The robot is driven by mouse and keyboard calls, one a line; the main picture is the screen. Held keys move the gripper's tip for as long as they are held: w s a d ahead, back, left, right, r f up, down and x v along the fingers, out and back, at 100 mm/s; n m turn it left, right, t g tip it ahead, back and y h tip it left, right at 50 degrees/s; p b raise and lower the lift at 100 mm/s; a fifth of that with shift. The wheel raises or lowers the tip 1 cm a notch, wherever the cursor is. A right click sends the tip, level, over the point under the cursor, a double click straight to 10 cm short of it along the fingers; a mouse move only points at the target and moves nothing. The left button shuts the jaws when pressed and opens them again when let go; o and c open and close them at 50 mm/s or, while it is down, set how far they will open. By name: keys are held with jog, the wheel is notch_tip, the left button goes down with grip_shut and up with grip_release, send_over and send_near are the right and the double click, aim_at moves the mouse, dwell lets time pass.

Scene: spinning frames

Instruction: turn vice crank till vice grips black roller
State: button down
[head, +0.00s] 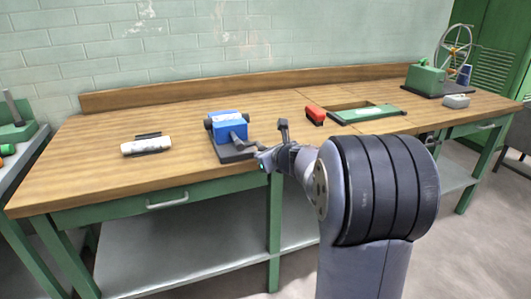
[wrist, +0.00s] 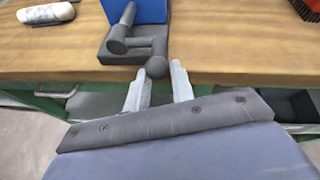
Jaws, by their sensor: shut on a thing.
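The blue vice (head: 228,125) stands on a dark base (head: 237,154) near the bench's front edge. Dark round ends (head: 208,123) show at its sides; I cannot tell if they belong to the black roller. The wrist view shows only part of the blue body (wrist: 136,10). The vice jaws' hold is not clear.
A white cylinder (head: 147,146) lies left of the vice with a dark strip behind it; it also shows in the wrist view (wrist: 45,13). A wheeled green device (head: 426,79) stands far right.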

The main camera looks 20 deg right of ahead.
jog(key=shift+a+f, duration=0.15)
jog(key=shift+a, duration=0.1)
jog(key=c, duration=1.2)
grip_release()
jog(key=shift+s, duration=0.15)
jog(key=shift+r, duration=0.2)
jog(key=p+v, duration=0.1)
jog(key=v, duration=0.9)
jog(key=shift+s+d+r, duration=0.1)
jog(key=shift+s, duration=0.25)
jog(key=b+x, duration=0.1)
jog(key=x, duration=0.9)
jog(key=shift+w, duration=0.4)
